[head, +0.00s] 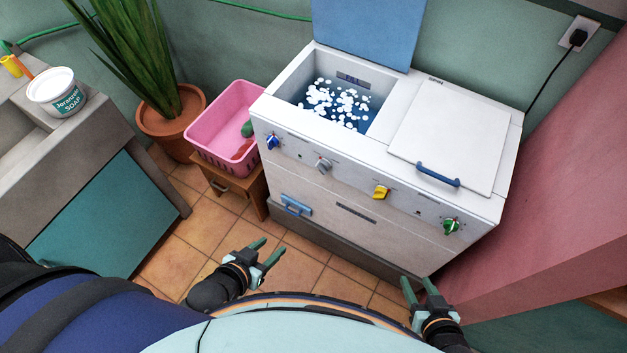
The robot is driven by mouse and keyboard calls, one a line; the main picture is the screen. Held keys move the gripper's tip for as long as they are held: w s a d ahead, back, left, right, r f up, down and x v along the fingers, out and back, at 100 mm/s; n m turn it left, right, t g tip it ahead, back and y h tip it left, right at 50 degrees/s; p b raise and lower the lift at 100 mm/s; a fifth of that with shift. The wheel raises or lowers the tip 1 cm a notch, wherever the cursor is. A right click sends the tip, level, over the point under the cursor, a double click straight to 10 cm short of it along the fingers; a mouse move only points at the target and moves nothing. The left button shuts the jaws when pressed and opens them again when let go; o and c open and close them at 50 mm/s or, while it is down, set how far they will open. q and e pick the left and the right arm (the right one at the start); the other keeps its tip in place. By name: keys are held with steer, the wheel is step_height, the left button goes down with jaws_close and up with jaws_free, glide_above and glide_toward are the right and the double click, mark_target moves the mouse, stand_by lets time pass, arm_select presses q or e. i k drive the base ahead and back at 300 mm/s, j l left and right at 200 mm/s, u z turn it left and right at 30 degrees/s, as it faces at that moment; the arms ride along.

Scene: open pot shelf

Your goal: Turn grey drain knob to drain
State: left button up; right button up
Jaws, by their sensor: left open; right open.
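The grey drain knob (323,164) is on the front panel of the white washing machine (345,205), between a blue knob (272,142) and a yellow knob (381,191). A green knob (451,226) is at the panel's right end. I cannot read the markings around the grey knob. My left gripper (268,252) is open and empty, in front of the machine and below the grey knob, apart from it. My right gripper (417,285) is open and empty, near the machine's lower right front, well away from the grey knob.
The machine's left tub (338,100) is open, with water and white suds. Its right lid (450,135) is shut, with a blue handle (438,174). A pink basket (225,130) sits on a wooden stool (235,188) at the machine's left. A pink wall (560,190) stands close on the right.

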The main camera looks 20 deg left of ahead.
mark_target(323, 166)
steer(key=k+j, duration=0.1)
steer(key=j, duration=2.25)
steer(key=i+z, duration=0.05)
